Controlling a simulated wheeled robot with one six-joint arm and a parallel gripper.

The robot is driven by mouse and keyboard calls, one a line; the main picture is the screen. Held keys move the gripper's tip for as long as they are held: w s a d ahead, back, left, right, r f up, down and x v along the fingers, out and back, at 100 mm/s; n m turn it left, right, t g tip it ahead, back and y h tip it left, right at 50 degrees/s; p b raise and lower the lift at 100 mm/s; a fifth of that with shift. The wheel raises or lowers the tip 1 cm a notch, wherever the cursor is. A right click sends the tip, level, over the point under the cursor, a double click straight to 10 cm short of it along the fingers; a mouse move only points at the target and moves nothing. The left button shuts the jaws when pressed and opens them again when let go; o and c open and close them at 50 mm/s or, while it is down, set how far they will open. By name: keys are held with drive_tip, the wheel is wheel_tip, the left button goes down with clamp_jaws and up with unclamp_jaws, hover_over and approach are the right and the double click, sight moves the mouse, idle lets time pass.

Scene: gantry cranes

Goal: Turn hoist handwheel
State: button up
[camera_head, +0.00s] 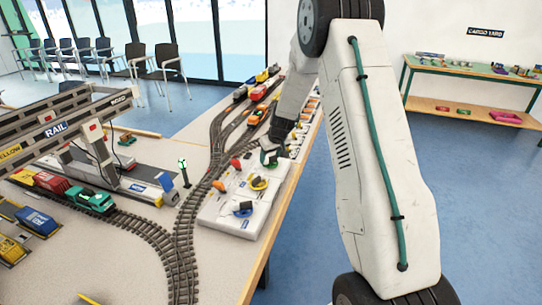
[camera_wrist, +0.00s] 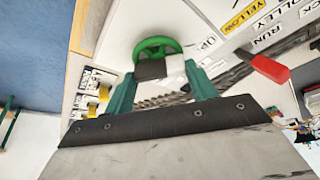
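The hoist handwheel is most likely the green wheel (camera_wrist: 158,44) near the "UP" label in the wrist view. It has a dark and white block (camera_wrist: 150,70) on it, on the near side. My gripper (camera_wrist: 161,72) is over this wheel, with one green finger on each side of the block. The fingertips lie close against the block's sides; whether they press on it cannot be told. In the head view my gripper (camera_head: 269,157) is at the far part of the white control panel (camera_head: 226,226), largely hiding the green wheel.
A yellow wheel (camera_head: 258,184), a blue wheel (camera_head: 243,209) and orange and red levers (camera_head: 235,163) are on the panel nearby. A red lever (camera_wrist: 270,68) is right of my gripper. Train tracks and the rail crane (camera_head: 58,130) stand left. Open floor lies right.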

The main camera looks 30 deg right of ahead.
drive_tip(key=shift+c, duration=1.4)
drive_tip(key=m+h, duration=0.2)
drive_tip(key=m, duration=0.3)
drive_tip(key=shift+a, duration=0.1)
drive_tip(key=shift+w+m+g+h, duration=0.1)
drive_tip(key=shift+m+g+h, duration=0.25)
drive_tip(key=shift+m, duration=0.75)
drive_tip(key=shift+m+g+h, duration=0.35)
drive_tip(key=shift+m, duration=0.75)
drive_tip(key=o, duration=1)
